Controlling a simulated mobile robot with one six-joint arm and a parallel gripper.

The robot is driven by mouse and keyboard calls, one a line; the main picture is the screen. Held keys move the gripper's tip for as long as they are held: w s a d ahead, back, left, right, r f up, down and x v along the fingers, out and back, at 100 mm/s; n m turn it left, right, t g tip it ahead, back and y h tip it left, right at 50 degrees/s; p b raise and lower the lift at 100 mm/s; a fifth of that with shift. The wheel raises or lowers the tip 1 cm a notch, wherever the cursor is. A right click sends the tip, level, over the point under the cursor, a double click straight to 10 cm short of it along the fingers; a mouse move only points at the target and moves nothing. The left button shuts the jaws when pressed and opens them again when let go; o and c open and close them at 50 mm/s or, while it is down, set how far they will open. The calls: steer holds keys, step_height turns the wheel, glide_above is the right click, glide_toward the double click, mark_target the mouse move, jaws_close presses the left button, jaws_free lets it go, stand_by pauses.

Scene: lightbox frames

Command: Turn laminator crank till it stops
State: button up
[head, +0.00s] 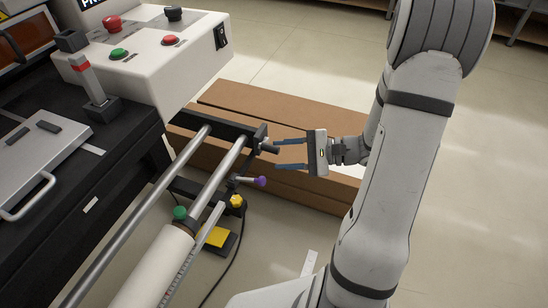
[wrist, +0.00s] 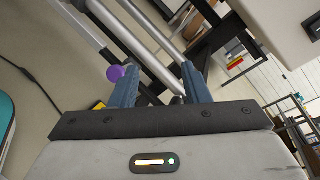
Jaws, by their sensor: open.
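The laminator's crank is probably the small black arm with a short dark grip (head: 268,148) at the end of the metal rods. In the head view my gripper (head: 277,154) points left, its two blue fingers apart and the grip at the mouth between their tips. In the wrist view the fingers of my gripper (wrist: 162,80) are spread, and a dark end (wrist: 178,100) shows between them near the right finger. I cannot tell if they touch it. A purple knob (head: 260,181) on a short lever sits just below; it also shows beside the left finger (wrist: 116,73).
A white control box (head: 150,60) with red and green buttons stands at the upper left. A white roller (head: 155,268) lies at the lower left, with green and yellow knobs (head: 237,201) nearby. Brown cardboard boxes (head: 300,115) lie behind the crank.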

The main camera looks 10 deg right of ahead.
mark_target(275, 150)
steer(key=w+d+f+m+t+b, duration=0.3)
steer(key=d+f+m+t, duration=0.15)
steer(key=d+f, duration=0.2)
steer(key=shift+n+t+h, duration=0.25)
steer(key=shift+t+h, duration=0.05)
steer(key=shift+t, duration=0.15)
steer(key=shift+b+x, duration=0.6)
steer(key=shift+x, duration=3.65)
